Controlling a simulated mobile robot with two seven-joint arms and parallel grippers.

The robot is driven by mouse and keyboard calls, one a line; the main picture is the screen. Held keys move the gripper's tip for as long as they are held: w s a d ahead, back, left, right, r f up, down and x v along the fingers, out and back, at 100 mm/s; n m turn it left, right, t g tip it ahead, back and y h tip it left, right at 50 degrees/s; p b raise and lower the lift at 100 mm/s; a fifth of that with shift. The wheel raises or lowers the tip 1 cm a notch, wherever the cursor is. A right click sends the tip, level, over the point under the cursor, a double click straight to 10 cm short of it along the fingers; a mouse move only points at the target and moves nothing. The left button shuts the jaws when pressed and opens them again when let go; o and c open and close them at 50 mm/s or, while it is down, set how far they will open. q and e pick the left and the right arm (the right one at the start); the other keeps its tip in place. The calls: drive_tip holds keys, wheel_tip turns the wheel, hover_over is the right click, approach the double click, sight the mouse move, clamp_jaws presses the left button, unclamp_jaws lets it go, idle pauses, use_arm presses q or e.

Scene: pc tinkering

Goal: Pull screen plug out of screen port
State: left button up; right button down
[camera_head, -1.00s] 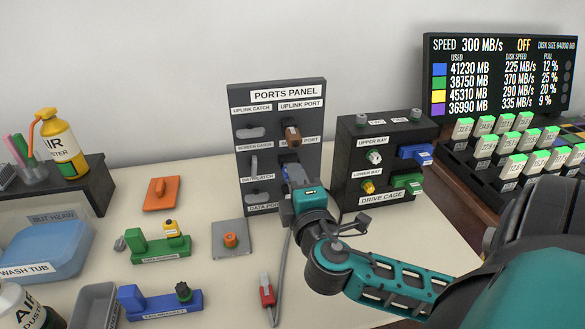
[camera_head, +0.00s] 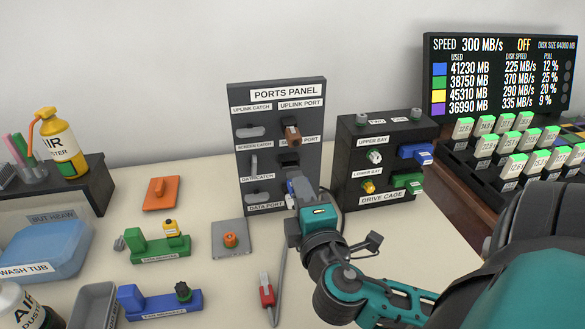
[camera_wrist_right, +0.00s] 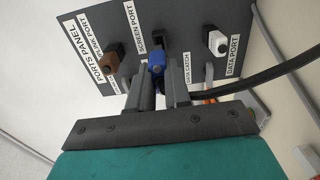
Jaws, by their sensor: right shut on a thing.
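The blue screen plug (camera_wrist_right: 157,60) is between the fingers of my right gripper (camera_wrist_right: 160,78) in the right wrist view. My right gripper is shut on it. In the head view the plug is mostly hidden, with a bit of blue (camera_head: 290,187) at the gripper (camera_head: 298,192). The screen port (camera_head: 289,160) shows as a dark, empty opening on the grey ports panel (camera_head: 315,110). The plug is in front of and below this opening, apart from it. The screen catch (camera_head: 254,163) stands upright left of the port. My left gripper is not in view.
A brown plug (camera_head: 292,135) sits in the uplink port above. A white plug (camera_wrist_right: 217,42) is at the data port. A black cable (camera_wrist_right: 270,78) runs right in the wrist view. The drive cage (camera_head: 350,160) stands close on the right.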

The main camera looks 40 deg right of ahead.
drive_tip(key=s+a+r+p, duration=0.1)
drive_tip(key=s+a+r, duration=0.2)
drive_tip(key=s, duration=0.2)
drive_tip(key=shift+s, duration=0.15)
idle(0.4)
drive_tip(key=shift+d, duration=0.1)
